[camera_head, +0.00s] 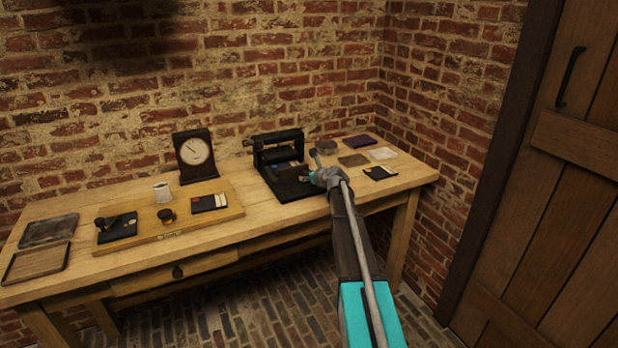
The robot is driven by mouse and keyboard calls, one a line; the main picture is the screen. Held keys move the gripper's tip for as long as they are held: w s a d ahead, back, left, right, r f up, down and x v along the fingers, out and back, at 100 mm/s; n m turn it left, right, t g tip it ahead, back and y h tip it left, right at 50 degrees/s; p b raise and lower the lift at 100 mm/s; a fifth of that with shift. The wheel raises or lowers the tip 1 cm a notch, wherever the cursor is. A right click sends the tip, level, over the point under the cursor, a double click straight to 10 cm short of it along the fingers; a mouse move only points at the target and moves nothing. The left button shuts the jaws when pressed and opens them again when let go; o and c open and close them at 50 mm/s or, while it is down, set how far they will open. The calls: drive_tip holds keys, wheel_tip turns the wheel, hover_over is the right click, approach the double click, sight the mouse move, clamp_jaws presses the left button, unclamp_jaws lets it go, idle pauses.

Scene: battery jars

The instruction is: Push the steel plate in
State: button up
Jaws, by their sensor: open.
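A black press-like device (277,146) stands on the wooden table, with a dark flat bed (285,190) in front of its upright frame. A bluish-grey flat surface shows inside the frame; I cannot tell for sure whether it is the steel plate. My gripper (308,177) is at the right side of the device, low over its bed, with my arm reaching in from the lower right. The jaws are open, but the fingertips are small and partly hidden by the wrist. I cannot tell whether they touch anything.
Left of the device are a dial gauge (194,151), a wooden board (225,213) with small items, and two trays (38,262) (50,229). A brick wall (270,70) stands behind.

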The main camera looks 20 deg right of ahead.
sight(295, 164)
clamp_jaws()
idle(0.3)
drive_tip(key=shift+w, duration=0.1)
drive_tip(key=w, duration=0.8)
drive_tip(key=shift+w+a, duration=0.1)
drive_tip(key=shift+w, duration=0.15)
drive_tip(key=shift+r, duration=0.1)
drive_tip(key=shift+c, duration=0.3)
unclamp_jaws()
drive_tip(key=shift+w, duration=0.1)
drive_tip(key=shift+o, duration=0.3)
